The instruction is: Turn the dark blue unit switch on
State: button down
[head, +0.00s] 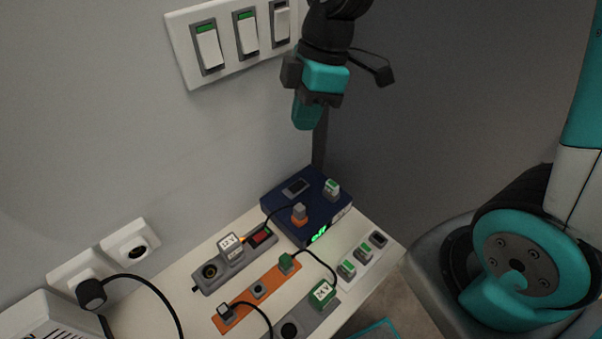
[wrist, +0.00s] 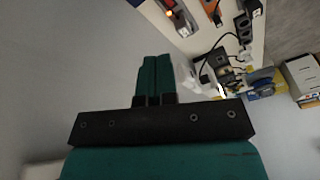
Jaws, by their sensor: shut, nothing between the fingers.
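The dark blue unit (head: 278,197) sits at the back of the white table in the head view. On its top are a grey-framed dark switch (head: 296,187), an orange-and-grey plug (head: 299,214) and a small white-and-green block (head: 332,188). A green display (head: 319,235) glows on its front. I cannot tell the switch's position from its tilt. My gripper (head: 306,118) is shut and empty, pointing down well above the unit and apart from it. In the wrist view the gripper's two teal fingers (wrist: 156,78) lie together. I cannot make out the switch there.
A wall plate with three rockers (head: 248,32) is left of my gripper. Grey and orange socket strips (head: 257,291) with plugs and cables fill the table in front of the unit. White wall sockets (head: 131,244) are at left. The air between gripper and unit looks clear.

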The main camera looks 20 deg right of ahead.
aim_at(299, 183)
jog(key=w+d+f+n, duration=0.3)
jog(key=w+f+n, duration=0.2)
jog(key=w+f, duration=0.1)
jog(key=shift+d+f+h, duration=0.3)
jog(key=shift+f, duration=0.1)
jog(key=shift+g, duration=0.3)
jog(key=x, duration=0.4)
jog(key=p+x, duration=0.1)
jog(key=x, duration=0.3)
jog(key=d+x, duration=0.1)
jog(key=x, duration=0.3)
jog(key=shift+w+a+f, duration=0.1)
jog(key=shift+w+f, duration=0.1)
jog(key=shift+f, duration=0.35)
jog(key=shift+f+p, duration=0.3)
jog(key=shift+f, duration=0.2)
